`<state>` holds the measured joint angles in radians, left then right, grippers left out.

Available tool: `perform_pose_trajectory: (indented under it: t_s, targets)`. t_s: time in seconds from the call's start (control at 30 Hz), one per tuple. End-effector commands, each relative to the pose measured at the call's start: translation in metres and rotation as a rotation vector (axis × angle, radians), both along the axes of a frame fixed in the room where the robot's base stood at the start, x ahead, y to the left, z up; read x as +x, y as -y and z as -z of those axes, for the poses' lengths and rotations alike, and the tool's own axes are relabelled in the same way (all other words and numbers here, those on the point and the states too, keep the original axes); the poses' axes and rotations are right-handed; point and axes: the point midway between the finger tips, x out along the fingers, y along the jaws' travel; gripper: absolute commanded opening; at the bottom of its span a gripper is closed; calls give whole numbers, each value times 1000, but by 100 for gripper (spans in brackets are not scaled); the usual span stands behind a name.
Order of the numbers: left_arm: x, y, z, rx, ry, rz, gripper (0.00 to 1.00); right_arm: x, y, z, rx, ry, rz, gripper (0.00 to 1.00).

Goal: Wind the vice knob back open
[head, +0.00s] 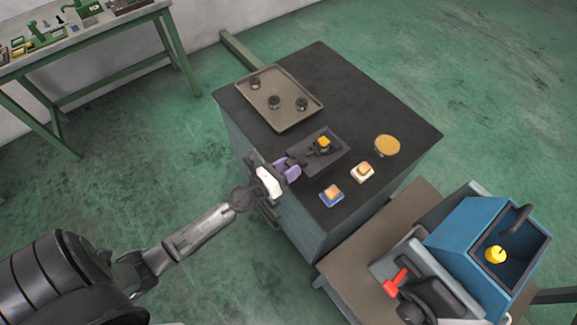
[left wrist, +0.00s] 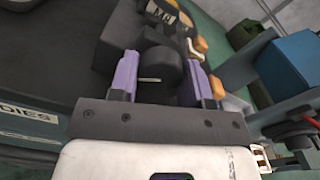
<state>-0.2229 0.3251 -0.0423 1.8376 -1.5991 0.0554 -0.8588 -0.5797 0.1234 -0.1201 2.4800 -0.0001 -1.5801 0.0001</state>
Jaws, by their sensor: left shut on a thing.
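The dark vice (head: 335,143) sits on the black top of the cabinet, with a small yellow-orange piece (head: 323,142) on it. Its knob (left wrist: 156,68) shows in the left wrist view as a dark round end with a pale line across it. My left gripper (head: 287,169) is at the vice's near-left end. Its purple fingers are shut on the knob, one on each side, as the left wrist view (left wrist: 166,78) shows. In the head view the fingers hide the knob. My right gripper is not in view.
A tray (head: 308,90) with three dark round parts lies behind the vice. A gold disc (head: 387,146) and two small blocks, one on a blue base (head: 331,195) and one on a pale base (head: 361,173), lie to its right. A blue machine (head: 465,228) stands at lower right.

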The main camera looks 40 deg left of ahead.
Motion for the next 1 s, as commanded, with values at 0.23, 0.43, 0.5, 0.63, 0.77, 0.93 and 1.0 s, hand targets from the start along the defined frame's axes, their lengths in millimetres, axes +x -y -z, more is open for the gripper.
perform_pose_trajectory:
  t_s: [0.23,0.43,0.5,0.63,0.77,0.93,1.0]
  targets:
    - [0,0,-2,-233,-40,0,20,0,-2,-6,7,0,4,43]
    - [0,1,-2,-420,-73,0,20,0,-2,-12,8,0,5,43]
    - [0,1,-2,-487,-86,-1,20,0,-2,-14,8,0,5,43]
    - [0,1,-3,-605,-106,0,20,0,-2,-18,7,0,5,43]
    - [0,1,-3,-718,-126,-1,20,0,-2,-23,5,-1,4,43]
    - [0,1,-3,-842,-149,-1,20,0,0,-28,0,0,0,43]
    - [0,1,-3,-885,-156,-1,20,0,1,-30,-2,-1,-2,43]
